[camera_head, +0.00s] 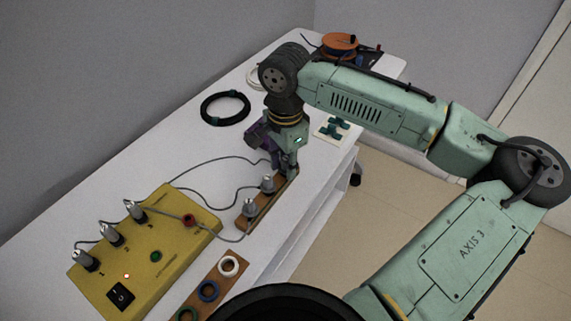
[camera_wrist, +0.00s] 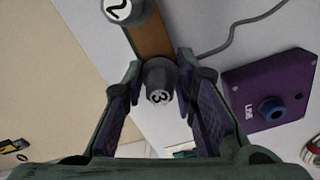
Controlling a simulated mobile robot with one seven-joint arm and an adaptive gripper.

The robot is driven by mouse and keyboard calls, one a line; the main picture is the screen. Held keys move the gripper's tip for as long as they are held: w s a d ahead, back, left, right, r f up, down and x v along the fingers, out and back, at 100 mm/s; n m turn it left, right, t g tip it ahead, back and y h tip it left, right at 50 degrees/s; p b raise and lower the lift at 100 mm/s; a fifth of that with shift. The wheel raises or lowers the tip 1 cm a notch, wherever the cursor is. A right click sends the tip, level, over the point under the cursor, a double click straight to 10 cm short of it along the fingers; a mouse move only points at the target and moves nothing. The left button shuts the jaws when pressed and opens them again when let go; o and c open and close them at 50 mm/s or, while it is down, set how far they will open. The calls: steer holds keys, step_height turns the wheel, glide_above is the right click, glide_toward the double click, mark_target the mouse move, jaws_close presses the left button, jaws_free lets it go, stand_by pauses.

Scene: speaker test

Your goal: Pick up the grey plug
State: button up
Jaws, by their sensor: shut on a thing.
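A grey plug marked 3 (camera_wrist: 159,82) is between the fingers of my gripper (camera_wrist: 161,68) in the wrist view, at the end of a wooden strip (camera_wrist: 150,38). My gripper is shut on it; I cannot tell whether it is clear of the strip. In the head view my gripper (camera_head: 284,166) is at the far end of the strip (camera_head: 242,222) and hides this plug. Two other grey plugs (camera_head: 250,207) (camera_head: 268,183) stand upright on the strip; one, marked 2 (camera_wrist: 121,9), shows in the wrist view.
A yellow box (camera_head: 160,253) with several cabled grey plugs stands at the left. A purple box (camera_wrist: 262,97) with a blue jack is beside my gripper. A dark cable coil (camera_head: 225,107) lies farther back. A wooden strip with rings (camera_head: 222,284) is in front. Loose cables cross the white table (camera_head: 190,140).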

mark_target(285, 158)
steer(key=shift+r, duration=0.1)
steer(key=shift+c, duration=0.3)
steer(key=shift+r, duration=0.5)
step_height(285, 158, up, 2)
steer(key=shift+r+b, duration=0.1)
steer(key=shift+b, duration=0.4)
steer(key=s+d+r+b, duration=0.1)
steer(key=s+d+b, duration=0.2)
steer(key=s+d, duration=0.6)
steer(key=d, duration=0.4)
steer(key=shift+r, duration=0.3)
steer(key=shift+d+r, duration=0.1)
step_height(285, 158, up, 4)
steer(key=p, duration=0.4)
